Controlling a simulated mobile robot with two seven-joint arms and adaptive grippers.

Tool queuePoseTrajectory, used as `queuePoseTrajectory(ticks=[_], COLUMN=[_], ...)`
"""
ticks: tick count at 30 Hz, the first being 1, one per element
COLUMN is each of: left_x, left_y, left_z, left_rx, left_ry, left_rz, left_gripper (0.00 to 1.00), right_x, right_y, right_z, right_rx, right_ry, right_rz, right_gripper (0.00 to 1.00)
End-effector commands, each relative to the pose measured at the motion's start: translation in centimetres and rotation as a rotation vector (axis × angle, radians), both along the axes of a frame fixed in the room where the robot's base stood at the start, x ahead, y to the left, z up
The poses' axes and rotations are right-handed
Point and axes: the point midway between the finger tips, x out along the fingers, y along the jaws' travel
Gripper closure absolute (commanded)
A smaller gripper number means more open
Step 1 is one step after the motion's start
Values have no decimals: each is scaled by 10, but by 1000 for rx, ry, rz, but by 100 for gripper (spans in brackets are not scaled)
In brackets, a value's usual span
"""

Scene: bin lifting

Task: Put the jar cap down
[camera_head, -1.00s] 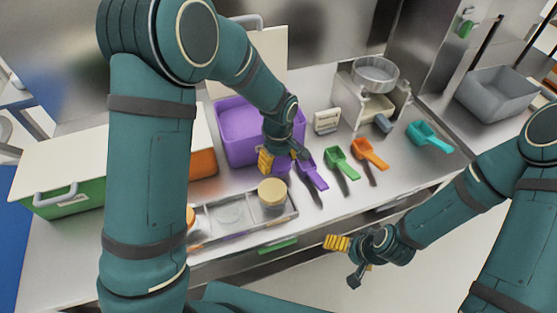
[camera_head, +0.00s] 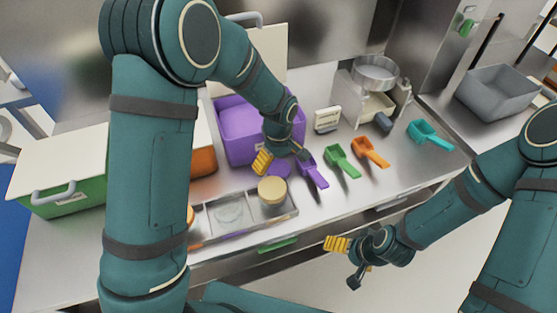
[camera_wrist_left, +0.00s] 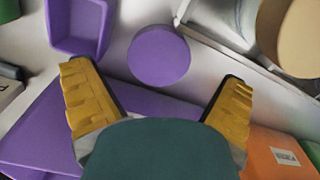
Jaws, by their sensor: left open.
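The jar cap is a flat purple disc (camera_head: 278,169) lying on the counter just in front of the purple bin. In the left wrist view the cap (camera_wrist_left: 158,55) is round and fully visible, beyond and between my fingertips, with clear gaps on both sides. My left gripper (camera_head: 282,160) is open with its yellow fingers spread, and it holds nothing. It also shows in the left wrist view (camera_wrist_left: 156,76). My right gripper (camera_head: 347,262) hangs in front of the counter edge, its fingers apart and empty.
The purple bin (camera_head: 232,140) stands behind the cap. Purple (camera_head: 312,172), green (camera_head: 342,162), orange (camera_head: 370,151) and teal (camera_head: 428,134) scoops lie to the right. A tray (camera_head: 246,226) with a tan-lidded jar (camera_head: 272,190) is in front. An orange bin (camera_head: 203,161) stands left.

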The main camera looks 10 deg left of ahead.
Motion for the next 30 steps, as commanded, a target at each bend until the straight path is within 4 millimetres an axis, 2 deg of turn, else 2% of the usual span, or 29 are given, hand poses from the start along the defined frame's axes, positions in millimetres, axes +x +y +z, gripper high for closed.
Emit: queuePoseTrajectory(ticks=[4,8,21,25,30], left_x=[-2,-1,0,0,-1], left_y=[0,0,0,0,0], left_z=[1,13,102,119,130], left_rx=[1,1,-1,0,1], left_ry=[6,4,-1,0,2], left_rz=[0,0,-1,-1,0], left_gripper=[2,2,2,2,2], right_x=[0,3,8,8,9], right_y=[0,-1,-1,-2,-2], right_z=[2,11,23,25,27], right_rx=[0,-2,-4,-4,-5], right_ry=[-1,-6,-17,-19,-20], right_rz=[0,-4,-13,-15,-16], right_gripper=[0,0,0,0,0])
